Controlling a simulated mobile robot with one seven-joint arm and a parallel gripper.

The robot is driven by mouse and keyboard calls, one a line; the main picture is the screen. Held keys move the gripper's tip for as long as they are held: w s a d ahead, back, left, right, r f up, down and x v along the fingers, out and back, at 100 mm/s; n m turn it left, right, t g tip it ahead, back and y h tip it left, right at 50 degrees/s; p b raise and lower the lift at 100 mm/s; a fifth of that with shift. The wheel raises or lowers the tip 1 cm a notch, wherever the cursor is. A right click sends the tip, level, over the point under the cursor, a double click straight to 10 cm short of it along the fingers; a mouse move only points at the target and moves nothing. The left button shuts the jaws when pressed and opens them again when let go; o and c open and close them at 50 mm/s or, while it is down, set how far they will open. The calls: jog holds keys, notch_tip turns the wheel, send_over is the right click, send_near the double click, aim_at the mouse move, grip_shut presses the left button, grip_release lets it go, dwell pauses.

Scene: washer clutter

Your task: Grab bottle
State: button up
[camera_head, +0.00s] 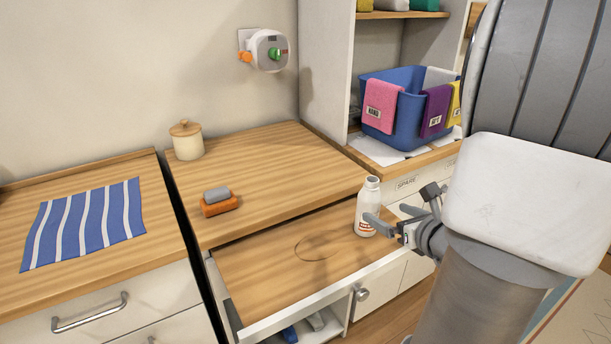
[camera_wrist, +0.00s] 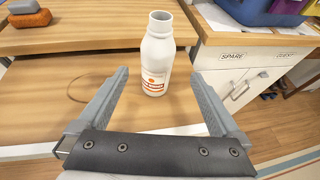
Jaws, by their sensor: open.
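A white bottle (camera_head: 368,207) with an orange-red label and an open neck stands upright on a pulled-out wooden board (camera_head: 262,283) near its right end. In the wrist view the bottle (camera_wrist: 157,55) stands ahead of my gripper (camera_wrist: 162,80), roughly midway between its two fingers. My gripper (camera_head: 382,222) is open and empty. In the head view its fingers reach from the right to beside the lower part of the bottle. I cannot tell whether a finger touches the bottle.
The wooden counter (camera_head: 281,171) behind holds a lidded jar (camera_head: 186,142) and an orange block with a grey one on top (camera_head: 219,204). A striped cloth (camera_head: 84,224) lies at left. A blue bin (camera_head: 407,121) with cloths stands at back right. The board left of the bottle is clear.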

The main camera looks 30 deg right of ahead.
aim_at(363, 202)
jog(key=b+x, duration=0.1)
jog(key=x, duration=0.4)
jog(key=b+x, duration=0.1)
jog(key=x, duration=0.5)
jog(key=shift+w+a+f, duration=0.15)
jog(key=shift+w+a, duration=0.05)
jog(key=shift+w, duration=0.05)
grip_shut()
